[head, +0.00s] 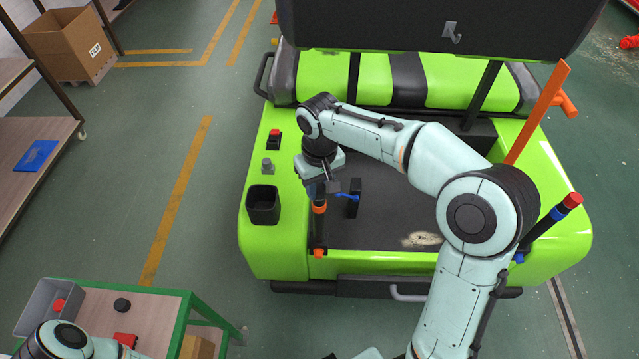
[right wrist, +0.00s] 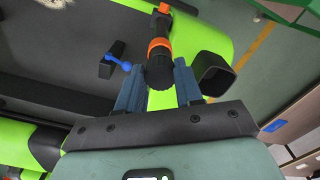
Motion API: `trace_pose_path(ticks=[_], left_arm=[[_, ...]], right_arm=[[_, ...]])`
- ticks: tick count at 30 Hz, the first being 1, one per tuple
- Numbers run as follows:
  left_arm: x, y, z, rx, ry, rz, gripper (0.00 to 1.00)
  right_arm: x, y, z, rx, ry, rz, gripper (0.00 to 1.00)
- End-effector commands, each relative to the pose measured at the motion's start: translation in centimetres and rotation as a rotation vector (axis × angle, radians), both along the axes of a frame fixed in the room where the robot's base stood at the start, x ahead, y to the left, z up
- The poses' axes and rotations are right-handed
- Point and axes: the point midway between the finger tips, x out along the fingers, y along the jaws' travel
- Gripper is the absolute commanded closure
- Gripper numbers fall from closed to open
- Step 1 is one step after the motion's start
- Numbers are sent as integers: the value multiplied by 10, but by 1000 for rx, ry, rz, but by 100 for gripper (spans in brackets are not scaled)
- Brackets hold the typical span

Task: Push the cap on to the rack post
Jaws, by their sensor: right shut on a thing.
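The left rack post (head: 318,232) stands upright at the cart's front left, dark with an orange ring (right wrist: 158,44) near its top and orange at its foot. A black round piece, which I take for the cap (right wrist: 160,74), is at the post's top end, in line with it. I cannot tell how far it sits on the post. My right gripper (head: 319,186) is above the orange ring, its blue fingers (right wrist: 159,88) on either side of the black piece, shut on it. My left arm shows at the bottom left; its fingers are out of view.
The green cart (head: 276,262) has a black cup (head: 263,205) left of the post and a black bracket with a blue lever (head: 353,198) to its right. A red-tipped post (head: 545,224) stands at the right. A green-framed trolley (head: 160,292) with a grey bin is at the lower left.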

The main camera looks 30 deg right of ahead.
Motion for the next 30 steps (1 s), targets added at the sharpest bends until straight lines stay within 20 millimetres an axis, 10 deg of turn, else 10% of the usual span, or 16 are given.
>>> trace_pose_path(ticks=[9,10,12,23,30], left_arm=[[0,0,0,0,0,0,57],[0,0,0,0,0,0,57],[0,0,0,0,0,0,57],[1,0,1,0,-1,0,57],[8,0,10,0,-9,0,57]], right_arm=[[0,0,-2,0,2,0,100],[0,0,-2,0,2,0,55],[0,0,-2,0,2,0,35],[0,0,4,0,0,0,35],[2,0,46,0,-6,1,35]])
